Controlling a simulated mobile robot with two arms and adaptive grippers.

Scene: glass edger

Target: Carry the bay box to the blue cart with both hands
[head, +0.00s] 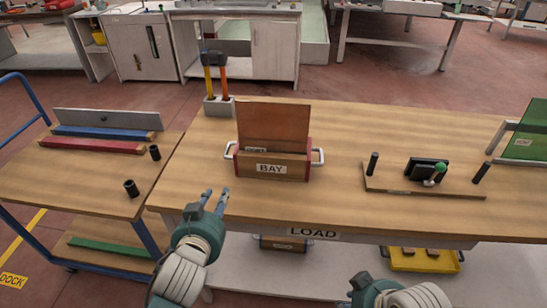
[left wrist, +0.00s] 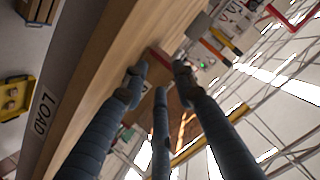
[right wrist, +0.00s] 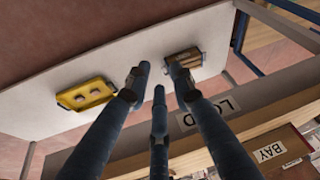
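The bay box (head: 295,172), a wooden box with red ends, a BAY label and an upright brown panel, stands on the wooden bench. It has a pale handle at each end. The blue cart (head: 150,237) stands at the left with a wooden top. My left gripper (head: 215,194) is open and empty, in front of the box and left of it. In the left wrist view, part of the box (left wrist: 159,62) shows beyond the open fingers. My right gripper (right wrist: 158,72) is open and empty, low before the bench; its fingers are mostly out of the head view. The box's label shows in the right wrist view (right wrist: 268,152).
The bench (head: 335,215) carries a hammer holder (head: 219,105) behind the box and a fixture board (head: 425,190) to its right. The cart top holds blue and red bars, a grey plate and two black cups. A yellow tray (head: 422,261) sits on the lower shelf.

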